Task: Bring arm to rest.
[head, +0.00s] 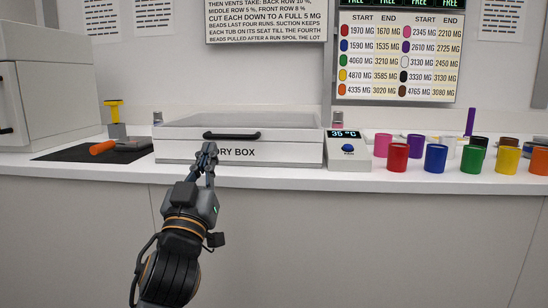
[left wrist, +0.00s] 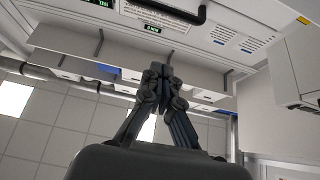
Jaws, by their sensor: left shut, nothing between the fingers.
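My left gripper (head: 207,155) is in the head view, raised in front of the counter with its fingertips pointing up. In that view it overlaps the front of the dry box (head: 285,152), covering the start of its label. Its fingers are shut with nothing between them. They also show shut in the left wrist view (left wrist: 159,72). I cannot tell whether the fingertips touch the box. The dry box is closed, with a black handle (head: 232,135) on its front. My right gripper is in neither view.
Several coloured jars, including a red jar (head: 397,157) and a blue jar (head: 435,158), stand at the right. A control unit (head: 348,160) reads 35 °C. Tools lie on a dark mat (head: 65,154) at the left. The space before the white counter (head: 270,180) looks clear apart from my arm.

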